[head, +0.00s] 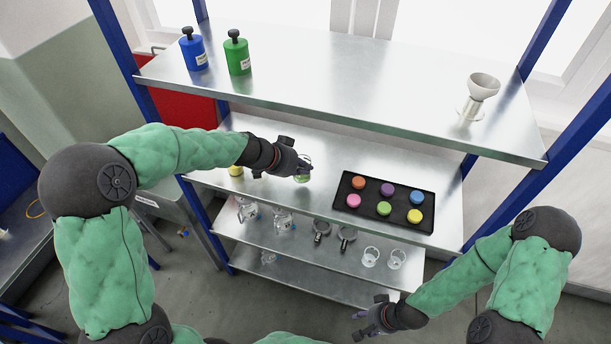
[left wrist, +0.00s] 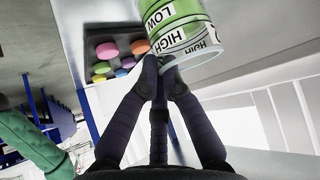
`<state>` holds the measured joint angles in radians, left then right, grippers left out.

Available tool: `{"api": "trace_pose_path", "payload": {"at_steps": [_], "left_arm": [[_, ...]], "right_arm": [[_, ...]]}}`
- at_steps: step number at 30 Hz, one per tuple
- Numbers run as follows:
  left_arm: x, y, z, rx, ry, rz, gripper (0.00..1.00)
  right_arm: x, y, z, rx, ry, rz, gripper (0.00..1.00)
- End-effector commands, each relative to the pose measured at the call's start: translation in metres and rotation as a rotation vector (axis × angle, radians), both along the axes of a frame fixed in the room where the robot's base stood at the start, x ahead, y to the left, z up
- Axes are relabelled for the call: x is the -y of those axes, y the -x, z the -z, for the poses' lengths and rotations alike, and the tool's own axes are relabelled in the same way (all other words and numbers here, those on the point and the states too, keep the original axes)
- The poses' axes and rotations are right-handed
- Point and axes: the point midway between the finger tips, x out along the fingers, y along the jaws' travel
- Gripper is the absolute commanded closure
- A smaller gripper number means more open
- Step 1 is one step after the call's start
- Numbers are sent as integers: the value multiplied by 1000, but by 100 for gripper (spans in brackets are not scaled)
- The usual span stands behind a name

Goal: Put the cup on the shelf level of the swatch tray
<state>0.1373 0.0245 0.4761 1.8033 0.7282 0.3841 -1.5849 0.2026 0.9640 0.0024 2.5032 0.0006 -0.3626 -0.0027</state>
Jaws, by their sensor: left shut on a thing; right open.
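The cup (head: 303,178) is clear with a green label band. In the left wrist view the cup (left wrist: 178,18) shows the words HIGH and LOW on its label. My left gripper (head: 300,163) is shut on the cup at its rim, over the middle shelf (head: 320,150). I cannot tell whether the cup touches that shelf. The black swatch tray (head: 365,216) lies on the same shelf, right of the cup, with several coloured round swatches. It also shows in the left wrist view (left wrist: 112,78). My right gripper (head: 368,326) is open and empty, low in front of the shelves.
The top shelf (head: 340,90) holds a blue bottle (head: 194,52), a green bottle (head: 237,55) and a funnel on a stand (head: 480,92). A yellow item (head: 236,170) stands behind my left arm. The lower shelf holds several glass vessels, including a glass (head: 370,257). Blue posts frame the rack.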

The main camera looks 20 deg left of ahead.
Motion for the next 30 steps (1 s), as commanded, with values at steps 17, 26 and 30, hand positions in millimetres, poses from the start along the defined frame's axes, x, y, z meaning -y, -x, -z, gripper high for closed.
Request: {"api": "trace_pose_path", "payload": {"at_steps": [17,26,30], "left_arm": [[2,-9,40,2,-1,-1,100],[2,-9,43,2,0,-1,100],[2,-8,42,1,1,-1,69]], "right_arm": [[0,0,12,0,0,0,53],[0,0,17,0,0,0,53],[0,0,15,0,0,0,53]]}}
